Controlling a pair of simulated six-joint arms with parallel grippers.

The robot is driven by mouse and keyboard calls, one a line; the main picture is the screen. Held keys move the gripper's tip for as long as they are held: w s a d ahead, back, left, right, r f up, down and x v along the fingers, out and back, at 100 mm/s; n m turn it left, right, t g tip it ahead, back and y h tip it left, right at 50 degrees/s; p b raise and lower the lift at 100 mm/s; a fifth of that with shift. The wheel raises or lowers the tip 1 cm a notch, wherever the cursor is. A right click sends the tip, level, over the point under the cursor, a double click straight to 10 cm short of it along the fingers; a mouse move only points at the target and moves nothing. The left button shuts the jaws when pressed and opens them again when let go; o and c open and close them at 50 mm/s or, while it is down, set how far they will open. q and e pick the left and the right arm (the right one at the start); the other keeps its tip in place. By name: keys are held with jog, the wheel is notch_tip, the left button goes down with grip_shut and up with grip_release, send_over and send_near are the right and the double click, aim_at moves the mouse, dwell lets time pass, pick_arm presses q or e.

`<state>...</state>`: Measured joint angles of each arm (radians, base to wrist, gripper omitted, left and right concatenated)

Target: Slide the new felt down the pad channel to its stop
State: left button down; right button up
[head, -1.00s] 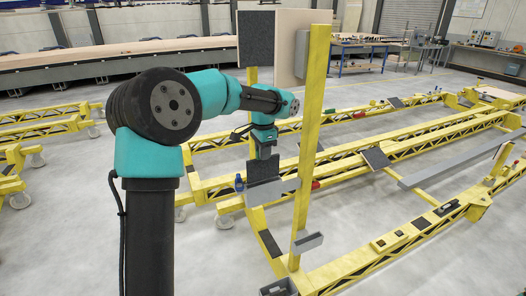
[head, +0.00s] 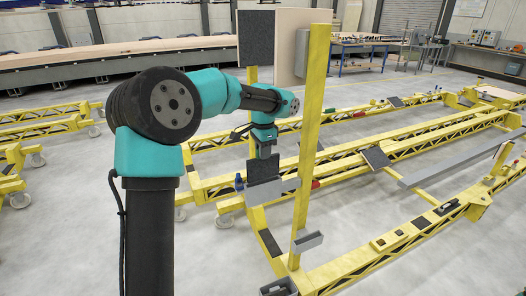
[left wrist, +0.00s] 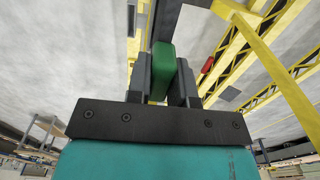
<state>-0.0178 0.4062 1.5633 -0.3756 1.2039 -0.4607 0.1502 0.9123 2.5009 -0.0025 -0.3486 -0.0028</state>
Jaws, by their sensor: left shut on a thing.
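My left gripper (head: 264,152) points down in the head view, just above a dark grey pad that looks like the felt (head: 264,168). The pad stands upright at a light grey channel-like bracket (head: 285,187) on the yellow trolley. In the left wrist view the fingers (left wrist: 164,80) are shut on a green block (left wrist: 161,72), and a dark strip (left wrist: 165,18) runs on beyond it. The pad's lower edge is hidden behind the bracket, so I cannot tell how deep it sits. My right gripper is not in view.
A yellow post (head: 311,130) rises just right of the gripper. A dark panel (head: 256,38) and a wooden board (head: 288,45) stand upright above it. A small blue bottle-like object (head: 239,183) is left of the pad. Yellow trolley beams (head: 390,150) stretch right over open floor.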

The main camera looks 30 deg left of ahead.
aim_at(263, 178)
pick_arm(q)
jog(key=shift+f, duration=5.05)
jog(key=c, duration=0.9)
grip_release()
notch_tip(263, 178, up, 17)
jog(key=shift+r, duration=0.2)
dwell(0.7)
